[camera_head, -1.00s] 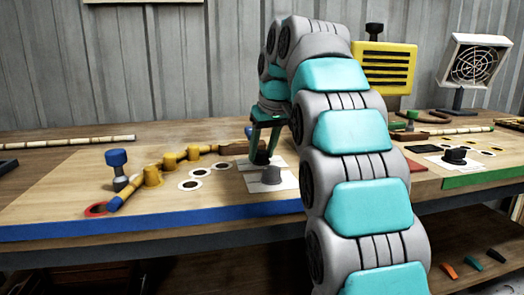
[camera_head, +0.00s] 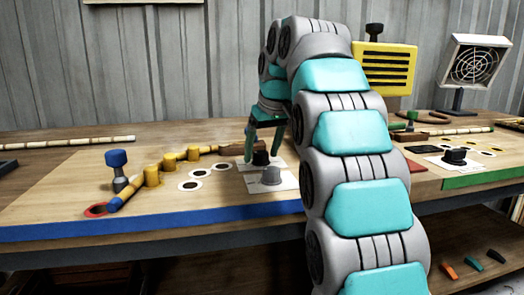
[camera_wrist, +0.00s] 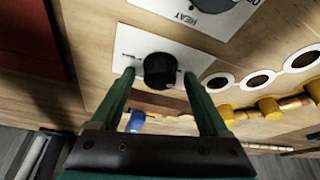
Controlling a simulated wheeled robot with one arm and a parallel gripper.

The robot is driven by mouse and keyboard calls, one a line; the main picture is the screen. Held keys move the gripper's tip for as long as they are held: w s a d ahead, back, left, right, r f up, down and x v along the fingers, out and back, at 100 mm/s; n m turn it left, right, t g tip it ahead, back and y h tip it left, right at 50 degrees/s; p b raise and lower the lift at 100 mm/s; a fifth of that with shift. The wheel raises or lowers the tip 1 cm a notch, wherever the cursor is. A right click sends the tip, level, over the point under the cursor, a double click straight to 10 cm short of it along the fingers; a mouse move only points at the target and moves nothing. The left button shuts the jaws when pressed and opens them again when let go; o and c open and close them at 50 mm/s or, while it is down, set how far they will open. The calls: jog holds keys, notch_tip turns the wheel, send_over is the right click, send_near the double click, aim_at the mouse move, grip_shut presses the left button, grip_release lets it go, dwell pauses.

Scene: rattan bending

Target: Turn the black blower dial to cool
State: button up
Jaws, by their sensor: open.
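The black blower dial (camera_head: 261,158) sits on a white label plate (camera_head: 246,168) on the workbench, behind a grey dial (camera_head: 271,176). My gripper (camera_head: 261,154) is open above the black dial. In the wrist view the black dial (camera_wrist: 160,68) shows between the spread fingertips of my gripper (camera_wrist: 159,74), with a gap on each side. Its plate has small print that I cannot read, and I cannot tell where the dial points. A second plate (camera_wrist: 230,18) marked HEAT is at the top of the wrist view.
Yellow pegs (camera_head: 153,176) with a rattan pole and white rings (camera_head: 190,185) lie left of the dials. A blue-topped knob (camera_head: 117,158) stands further left. A yellow slatted box (camera_head: 386,68) stands behind my arm. Another black dial (camera_head: 455,156) is at the right.

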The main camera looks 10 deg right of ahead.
jog(key=shift+v, duration=1.25)
jog(key=p+v, duration=0.4)
jog(key=v, duration=0.1)
